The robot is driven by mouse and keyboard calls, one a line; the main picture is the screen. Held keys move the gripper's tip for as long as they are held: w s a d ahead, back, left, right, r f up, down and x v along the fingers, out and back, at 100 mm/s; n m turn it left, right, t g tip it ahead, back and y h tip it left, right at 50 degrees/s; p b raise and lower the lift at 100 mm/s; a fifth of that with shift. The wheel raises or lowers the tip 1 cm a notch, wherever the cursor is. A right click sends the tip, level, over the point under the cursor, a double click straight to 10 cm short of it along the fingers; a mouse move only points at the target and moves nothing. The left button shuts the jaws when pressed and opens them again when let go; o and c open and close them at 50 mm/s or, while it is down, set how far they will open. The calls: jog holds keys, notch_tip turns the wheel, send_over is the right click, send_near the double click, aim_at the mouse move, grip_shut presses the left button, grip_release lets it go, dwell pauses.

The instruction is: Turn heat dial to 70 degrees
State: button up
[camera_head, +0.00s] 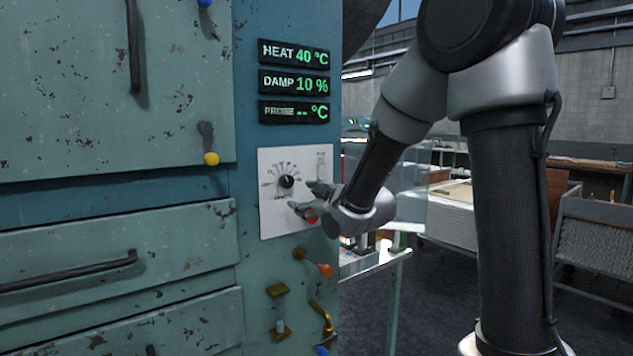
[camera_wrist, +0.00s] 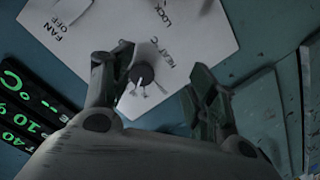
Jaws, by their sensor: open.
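The heat dial (camera_head: 286,182) is a small black knob with a pale pointer mark on a white control plate (camera_head: 272,226). The heat display (camera_head: 294,52) above it reads 40 °C in green. My gripper (camera_head: 302,195) is open in front of the plate, just right of and slightly below the dial in the head view. In the wrist view the dial (camera_wrist: 140,75) lies between the spread fingers of my gripper (camera_wrist: 162,76), nearer the left finger. Contact with the dial cannot be told. Part of the scale is hidden by the fingers.
Displays for damp, 10 % (camera_head: 294,83), and probe, dashes (camera_head: 293,111), sit below the heat display. A yellow-knobbed lever (camera_head: 210,158) is at the left. An orange-tipped lever (camera_head: 324,269) and brass fittings (camera_head: 277,312) stick out below the plate.

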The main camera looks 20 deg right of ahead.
aim_at(289, 183)
jog(key=shift+n+t+y, duration=0.4)
jog(key=shift+n+t, duration=0.1)
jog(key=shift+t, duration=0.2)
jog(key=w+a+r, duration=0.1)
jog(key=w, duration=0.1)
jog(key=w+a+r, duration=0.1)
jog(key=w, duration=0.2)
jog(key=w+a+r, duration=0.1)
jog(key=w, duration=0.1)
jog(key=shift+w, duration=0.2)
jog(key=c, duration=1)
jog(key=shift+c, duration=0.2)
